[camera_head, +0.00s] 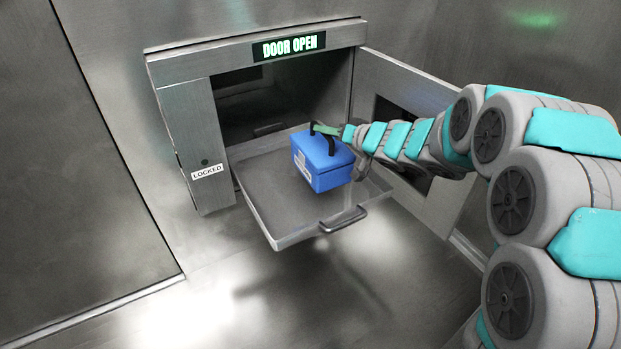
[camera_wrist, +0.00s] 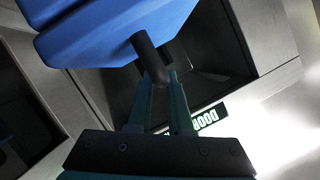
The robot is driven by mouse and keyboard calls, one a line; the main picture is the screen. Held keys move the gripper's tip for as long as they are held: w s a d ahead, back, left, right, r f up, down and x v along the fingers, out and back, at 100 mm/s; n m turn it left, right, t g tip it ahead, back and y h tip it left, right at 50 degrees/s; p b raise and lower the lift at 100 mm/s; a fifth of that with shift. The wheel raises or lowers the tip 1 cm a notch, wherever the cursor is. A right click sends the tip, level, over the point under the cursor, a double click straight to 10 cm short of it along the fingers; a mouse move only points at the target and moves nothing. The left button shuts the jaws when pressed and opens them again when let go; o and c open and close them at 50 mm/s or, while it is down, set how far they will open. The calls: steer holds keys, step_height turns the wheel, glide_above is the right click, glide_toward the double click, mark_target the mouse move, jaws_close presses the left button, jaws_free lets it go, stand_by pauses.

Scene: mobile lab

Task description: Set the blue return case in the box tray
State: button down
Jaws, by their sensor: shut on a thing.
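The blue return case (camera_head: 322,162) has a dark handle and a white label on its front. In the head view it is over the pulled-out box tray (camera_head: 273,205); I cannot tell whether its base touches the tray floor. My gripper (camera_head: 328,130) is shut on the case's handle from the right. In the wrist view the case (camera_wrist: 110,32) fills the upper left, and my gripper's fingers (camera_wrist: 160,85) meet at the dark handle. The tray is a grey metal drawer with a dark front handle. The case hides part of the tray floor.
The tray comes out of a wall box under a "DOOR OPEN" sign (camera_head: 289,46). The box door (camera_head: 405,100) stands open on the right, close to my arm. A "LOCKED" label (camera_head: 207,172) is on the left post. The tray's front left is bare.

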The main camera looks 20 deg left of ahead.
mark_target(343, 168)
steer(key=shift+s+a+f, duration=0.1)
steer(key=shift+a+f, duration=0.1)
steer(key=shift+a, duration=0.25)
step_height(343, 168, down, 10)
steer(key=b, duration=0.3)
steer(key=shift+a, duration=0.1)
steer(key=c, duration=0.8)
jaws_free()
steer(key=shift+c, duration=0.2)
steer(key=p+v, duration=0.3)
steer(key=v, duration=0.2)
steer(key=p+v, duration=0.3)
steer(key=v, duration=0.3)
steer(key=shift+r, duration=0.25)
steer(key=shift+s+d, duration=0.1)
steer(key=shift+d, duration=0.4)
